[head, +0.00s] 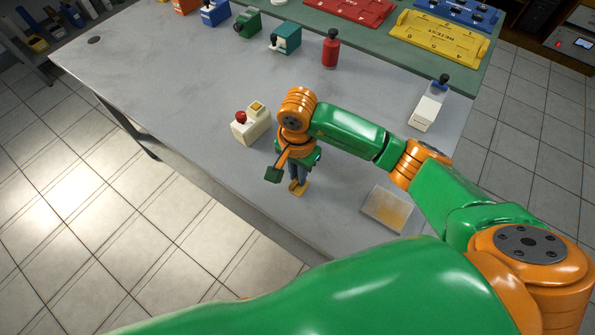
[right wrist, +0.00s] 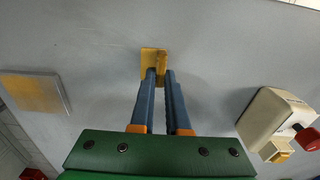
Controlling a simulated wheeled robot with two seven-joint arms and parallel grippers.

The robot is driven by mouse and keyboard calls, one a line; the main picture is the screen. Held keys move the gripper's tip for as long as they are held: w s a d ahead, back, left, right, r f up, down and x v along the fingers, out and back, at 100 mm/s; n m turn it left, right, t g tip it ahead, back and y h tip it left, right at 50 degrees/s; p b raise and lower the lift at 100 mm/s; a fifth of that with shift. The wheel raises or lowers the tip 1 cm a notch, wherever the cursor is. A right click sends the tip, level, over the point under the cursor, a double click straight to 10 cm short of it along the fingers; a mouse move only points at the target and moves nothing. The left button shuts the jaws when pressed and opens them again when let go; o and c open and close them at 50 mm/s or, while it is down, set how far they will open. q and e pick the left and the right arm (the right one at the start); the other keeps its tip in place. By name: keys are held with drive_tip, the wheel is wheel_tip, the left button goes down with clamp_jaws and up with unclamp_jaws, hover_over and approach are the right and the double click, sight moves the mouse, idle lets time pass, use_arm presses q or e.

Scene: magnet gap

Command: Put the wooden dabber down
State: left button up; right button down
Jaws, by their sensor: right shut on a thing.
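The wooden dabber (head: 298,188) is a small yellow-brown block at the tips of my right gripper (head: 298,177), low over the near part of the grey table. In the right wrist view, the dabber (right wrist: 154,62) sits between the blue fingers of the right gripper (right wrist: 161,74), which are shut on it. The fingers hide part of the dabber. I cannot tell whether its underside touches the table. My left gripper is not in view.
A flat tray (head: 377,194) with a yellow patch lies right of the dabber. A cream device (head: 248,130) with a red knob stands to the left. A red bottle (head: 330,50) and a white device (head: 427,106) stand farther back. Grey table (head: 180,75) is clear at left.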

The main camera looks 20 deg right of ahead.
drive_tip(key=shift+f, duration=0.2)
drive_tip(key=shift+f+b, duration=0.25)
drive_tip(key=shift+b, duration=0.15)
drive_tip(key=c, duration=0.9)
unclamp_jaws()
drive_tip(key=shift+r, duration=0.1)
drive_tip(key=shift+r, duration=0.15)
drive_tip(key=shift+r+p, duration=0.25)
drive_tip(key=shift+p, duration=0.15)
wheel_tip(320, 180, up, 12)
drive_tip(key=shift+f, duration=0.15)
